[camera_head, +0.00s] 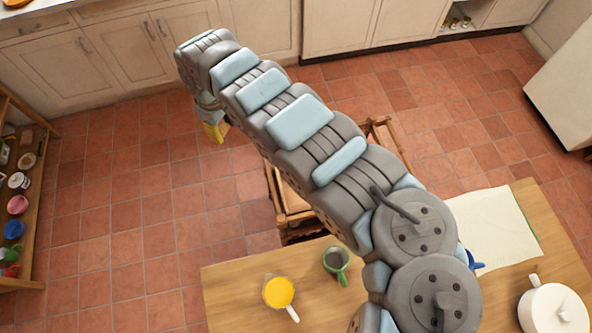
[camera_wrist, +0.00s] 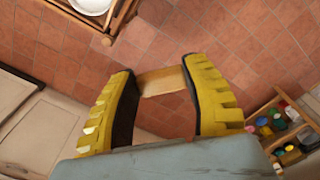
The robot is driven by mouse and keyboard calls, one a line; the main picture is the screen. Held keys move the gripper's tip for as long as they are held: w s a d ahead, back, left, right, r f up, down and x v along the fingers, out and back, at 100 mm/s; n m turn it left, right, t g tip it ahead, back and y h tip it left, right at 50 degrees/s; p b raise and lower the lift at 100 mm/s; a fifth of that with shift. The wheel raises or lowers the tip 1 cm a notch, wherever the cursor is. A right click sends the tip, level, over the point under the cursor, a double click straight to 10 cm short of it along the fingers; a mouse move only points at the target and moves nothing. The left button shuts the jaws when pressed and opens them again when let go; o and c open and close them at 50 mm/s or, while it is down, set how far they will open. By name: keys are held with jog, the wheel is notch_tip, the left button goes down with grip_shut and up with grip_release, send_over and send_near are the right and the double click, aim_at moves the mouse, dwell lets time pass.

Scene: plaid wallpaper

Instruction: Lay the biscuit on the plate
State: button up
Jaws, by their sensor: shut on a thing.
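My gripper (camera_wrist: 159,74) has yellow ridged fingers that are shut on a flat tan biscuit (camera_wrist: 163,83), held over the tiled floor. In the head view my gripper (camera_head: 215,130) is at the far end of my outstretched arm, beyond the table; the biscuit cannot be made out there. A white round dish, which looks like the plate (camera_wrist: 92,4), is cut off at the top left of the wrist view. It rests on a wooden piece of furniture, apart from the biscuit. In the head view I cannot make out this dish; my arm covers much of that area.
A wooden chair-like piece (camera_head: 290,205) stands partly under my arm. The near table (camera_head: 235,285) holds a cup of orange drink (camera_head: 279,292), a green mug (camera_head: 336,260), and a white pot (camera_head: 553,308). A shelf (camera_head: 40,170) stands left. Floor between is clear.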

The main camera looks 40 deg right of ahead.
jog(key=s+d+f+n+b, duration=0.3)
jog(key=s+d+f+b, duration=0.3)
jog(key=d+f+b, duration=0.35)
jog(key=s+d+f+n+b, duration=0.2)
jog(key=s+d+f+b, duration=0.5)
jog(key=d+f+b, duration=0.25)
jog(key=s+d+f+n+b, duration=0.3)
jog(key=s+d+f+b, duration=0.3)
jog(key=d+f+b, duration=0.4)
jog(key=w+f, duration=0.1)
jog(key=w, duration=0.1)
jog(key=w+a+f+b, duration=0.1)
jog(key=w, duration=0.2)
jog(key=w+a+b, duration=0.1)
jog(key=w, duration=0.1)
jog(key=shift+w+f, duration=0.35)
jog(key=shift+f, duration=0.05)
jog(key=shift+w+a+f+b, duration=0.3)
jog(key=shift+w+f+b, duration=0.5)
jog(key=shift+f, duration=0.1)
jog(key=shift+w+a+f+b, duration=0.35)
jog(key=shift+w+f+b, duration=0.3)
jog(key=shift+w+f, duration=0.25)
jog(key=shift+w+a+f+b, duration=0.3)
jog(key=shift+w+f+b, duration=0.45)
jog(key=shift+f, duration=0.15)
